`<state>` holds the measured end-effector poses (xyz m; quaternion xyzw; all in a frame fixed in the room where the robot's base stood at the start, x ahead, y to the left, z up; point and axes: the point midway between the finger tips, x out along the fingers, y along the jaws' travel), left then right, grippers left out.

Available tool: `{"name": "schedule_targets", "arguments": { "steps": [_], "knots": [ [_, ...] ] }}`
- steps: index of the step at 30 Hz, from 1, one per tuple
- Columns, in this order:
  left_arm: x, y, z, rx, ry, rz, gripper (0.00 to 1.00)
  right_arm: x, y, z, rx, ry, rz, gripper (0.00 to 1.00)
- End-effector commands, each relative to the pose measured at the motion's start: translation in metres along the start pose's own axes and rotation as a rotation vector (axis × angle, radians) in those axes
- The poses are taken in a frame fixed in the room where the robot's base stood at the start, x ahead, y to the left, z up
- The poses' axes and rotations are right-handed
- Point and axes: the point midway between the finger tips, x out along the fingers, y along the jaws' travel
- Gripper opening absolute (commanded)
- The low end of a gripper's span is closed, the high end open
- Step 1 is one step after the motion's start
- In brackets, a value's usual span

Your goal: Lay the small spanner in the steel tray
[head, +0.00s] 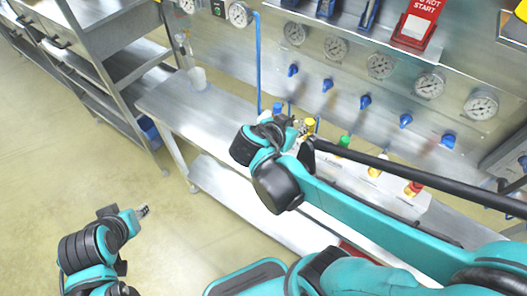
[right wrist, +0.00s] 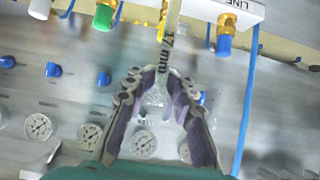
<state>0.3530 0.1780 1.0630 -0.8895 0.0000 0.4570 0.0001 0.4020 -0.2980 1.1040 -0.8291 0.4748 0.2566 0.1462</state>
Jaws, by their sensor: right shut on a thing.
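A steel spanner marked "17 mm" (right wrist: 168,45) shows in the right wrist view. It runs from the top edge down between the fingers of my right gripper (right wrist: 157,82), which is shut on it. I cannot tell its size against another spanner. In the head view my right gripper (head: 299,127) is small and partly hidden by my arm, above the steel bench near the wall, and the spanner cannot be made out. My left gripper (head: 142,211) is low at the left over the floor, apart from the bench; its fingers are too small to read. I cannot make out the steel tray.
The steel bench (head: 213,110) runs along a wall panel with gauges (head: 380,66) and blue knobs (head: 365,102). A white cup (head: 198,78) stands at its left end. A white manifold with coloured fittings (head: 388,181) is right of my gripper. A shelf rack stands left; floor between is clear.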

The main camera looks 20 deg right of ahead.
Motion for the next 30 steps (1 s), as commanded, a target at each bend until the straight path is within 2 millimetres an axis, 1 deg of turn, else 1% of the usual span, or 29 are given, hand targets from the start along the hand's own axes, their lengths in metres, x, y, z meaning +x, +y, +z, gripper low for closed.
{"name": "schedule_targets", "arguments": {
  "steps": [1,9,13,15,18,22,27,30],
  "knots": [
    [0.006,0.0,0.005,0.0,0.0,0.0,0.39,0.004,-0.01,0.008,-0.002,0.0,-0.004,0.0],
    [0.031,0.0,0.022,0.0,0.0,0.0,0.39,0.017,-0.073,0.046,-0.002,0.0,-0.004,0.0],
    [0.038,0.0,0.027,0.0,0.0,0.0,0.39,0.021,-0.095,0.058,0.0,0.0,-0.002,0.0],
    [0.04,0.0,0.029,0.0,0.0,0.0,0.39,0.021,-0.102,0.062,0.0,0.0,-0.002,0.0],
    [0.041,0.0,0.029,0.0,0.0,0.0,0.39,0.022,-0.106,0.064,0.0,0.0,-0.001,0.0],
    [0.046,0.0,0.033,0.0,0.0,0.0,0.39,0.029,-0.107,0.074,0.001,0.0,0.0,0.0],
    [0.058,0.0,0.042,0.0,0.0,0.0,0.39,0.044,-0.106,0.096,0.001,0.0,0.0,0.0],
    [0.058,0.0,0.042,0.0,0.0,0.0,0.39,0.045,-0.106,0.097,0.001,0.0,0.0,0.0]
  ]
}}
